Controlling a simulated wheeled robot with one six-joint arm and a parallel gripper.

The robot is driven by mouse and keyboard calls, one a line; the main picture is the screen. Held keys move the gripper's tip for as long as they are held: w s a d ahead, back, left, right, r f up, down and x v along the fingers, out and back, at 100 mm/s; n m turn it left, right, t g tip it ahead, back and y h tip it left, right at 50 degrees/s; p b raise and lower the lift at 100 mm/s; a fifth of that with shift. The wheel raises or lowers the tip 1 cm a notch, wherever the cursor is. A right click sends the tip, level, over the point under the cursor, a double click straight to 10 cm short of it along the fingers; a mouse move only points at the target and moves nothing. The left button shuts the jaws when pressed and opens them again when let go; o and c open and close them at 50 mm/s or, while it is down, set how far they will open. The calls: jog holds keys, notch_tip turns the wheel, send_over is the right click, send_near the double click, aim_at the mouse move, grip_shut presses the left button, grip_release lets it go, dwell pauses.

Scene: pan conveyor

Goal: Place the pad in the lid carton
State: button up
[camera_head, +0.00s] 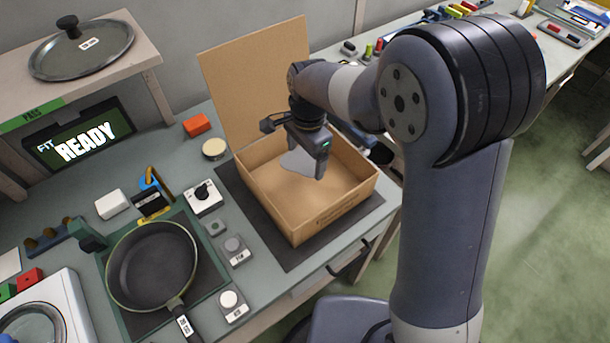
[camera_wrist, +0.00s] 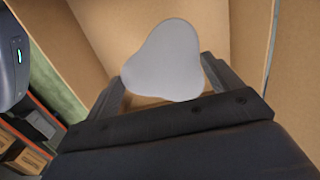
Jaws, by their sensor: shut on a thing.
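The pad is a thin, light grey, rounded three-lobed piece; it shows in the wrist view (camera_wrist: 165,62) between the gripper fingers and in the head view (camera_head: 297,162) below my gripper. My gripper (camera_head: 304,168) is shut on the pad and points down inside the open carton. The carton (camera_head: 318,222) is an open brown cardboard box with its tall back flap raised. Its cardboard walls also surround the pad in the wrist view (camera_wrist: 270,45). I cannot tell whether the pad touches the carton floor.
The carton stands on a dark mat (camera_head: 256,226). A frying pan (camera_head: 152,265) lies to the left, near several button boxes. A lid (camera_head: 82,48) rests on the upper left shelf. A screen (camera_head: 85,140) reads "FIT READY". A round tin (camera_head: 215,149) stands beside the carton flap.

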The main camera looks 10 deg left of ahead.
notch_tip(320, 180, down, 6)
jog(key=shift+f, duration=0.1)
dwell(0.4)
jog(key=shift+f, duration=0.65)
jog(key=o, duration=0.8)
jog(key=shift+c, duration=0.2)
